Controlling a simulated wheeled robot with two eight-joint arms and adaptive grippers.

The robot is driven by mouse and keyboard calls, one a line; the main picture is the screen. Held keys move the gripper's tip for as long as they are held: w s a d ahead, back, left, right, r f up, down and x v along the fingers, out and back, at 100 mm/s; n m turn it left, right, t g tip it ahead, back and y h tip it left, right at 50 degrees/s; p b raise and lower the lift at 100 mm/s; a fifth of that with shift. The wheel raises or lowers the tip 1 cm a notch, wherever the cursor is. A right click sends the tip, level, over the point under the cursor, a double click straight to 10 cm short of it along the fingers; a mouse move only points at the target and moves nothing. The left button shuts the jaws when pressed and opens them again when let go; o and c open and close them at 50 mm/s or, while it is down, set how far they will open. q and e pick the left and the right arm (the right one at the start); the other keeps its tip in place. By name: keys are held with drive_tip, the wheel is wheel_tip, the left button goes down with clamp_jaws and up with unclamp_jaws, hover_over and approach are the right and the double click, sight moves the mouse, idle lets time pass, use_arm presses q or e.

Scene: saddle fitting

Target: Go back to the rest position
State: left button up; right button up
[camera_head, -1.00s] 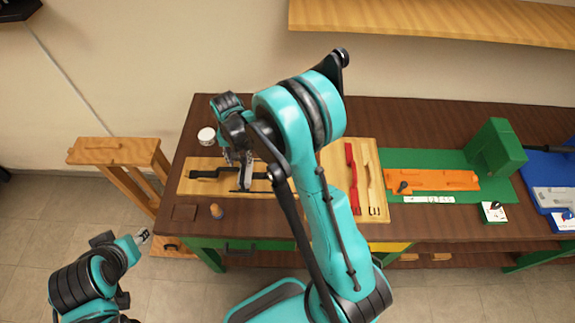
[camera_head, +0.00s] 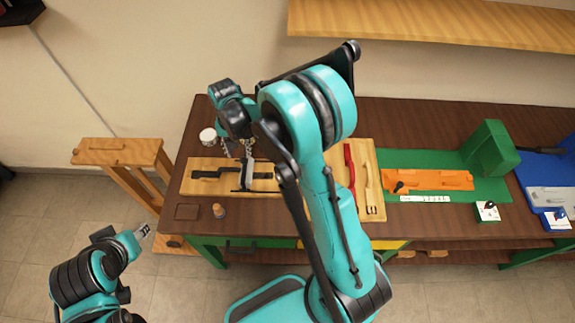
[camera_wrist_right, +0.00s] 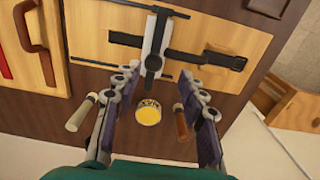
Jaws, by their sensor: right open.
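My right gripper (camera_head: 247,150) is open and empty above the back edge of a light wooden board (camera_head: 206,172) on the workbench. Its two spread fingers show in the right wrist view (camera_wrist_right: 155,115). A white piece with a black strap across it (camera_wrist_right: 153,38) lies on the board, beyond the fingertips and apart from them. My left gripper (camera_head: 143,231) is at the lower left, off the table and near the wooden stand; its jaws are too small to judge. My right arm hides part of the bench's middle.
A red strap (camera_head: 350,165) lies on a second board. A green fixture (camera_head: 494,150) and orange part (camera_head: 430,180) are right. A wooden stand (camera_head: 118,152) is left.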

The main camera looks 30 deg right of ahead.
idle(0.3)
drive_tip(key=shift+s+r+b, duration=0.2)
drive_tip(key=shift+r+b, duration=0.05)
drive_tip(key=shift+b, duration=0.15)
drive_tip(key=s+d+r+n+t+b, duration=0.2)
drive_tip(key=s+r+n+t+b, duration=0.15)
drive_tip(key=s+b, duration=0.4)
drive_tip(key=s+f+n+t+b, duration=0.2)
drive_tip(key=s+b, duration=0.5)
drive_tip(key=s, duration=0.5)
wheel_tip(320, 180, down, 2)
drive_tip(key=shift+d+f+n+t, duration=0.1)
drive_tip(key=shift+d+n+t, duration=0.25)
drive_tip(key=shift+t, duration=0.5)
